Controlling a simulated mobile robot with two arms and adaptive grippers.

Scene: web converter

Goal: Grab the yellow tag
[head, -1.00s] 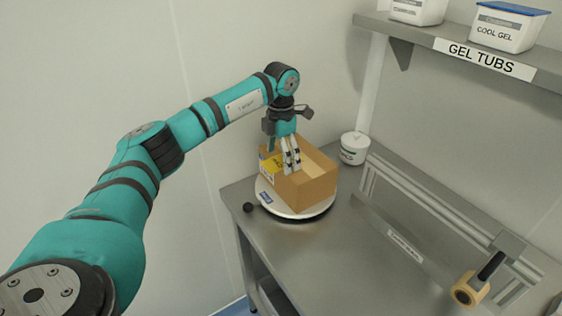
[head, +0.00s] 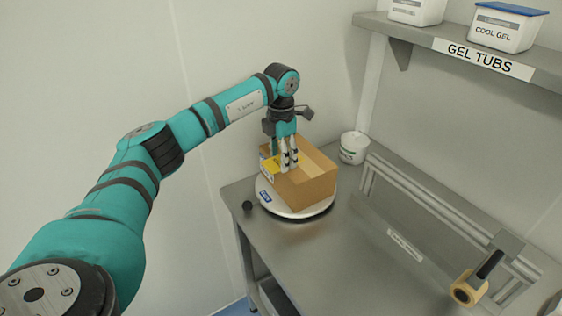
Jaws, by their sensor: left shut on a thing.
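The yellow tag (head: 269,165) shows at the left side of an open cardboard box (head: 311,189), partly covered by my fingers. My left gripper (head: 289,170) points down at the near left edge of the box and is shut on the yellow tag. The exact contact between fingertips and tag is too small to see clearly. My right gripper is not in view.
The box stands on a round white turntable (head: 292,211) on a steel bench (head: 347,268). A white tub (head: 354,147) stands behind it. A tape dispenser (head: 469,287) is at the bench's right. A shelf (head: 405,31) with gel tubs overhangs the back.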

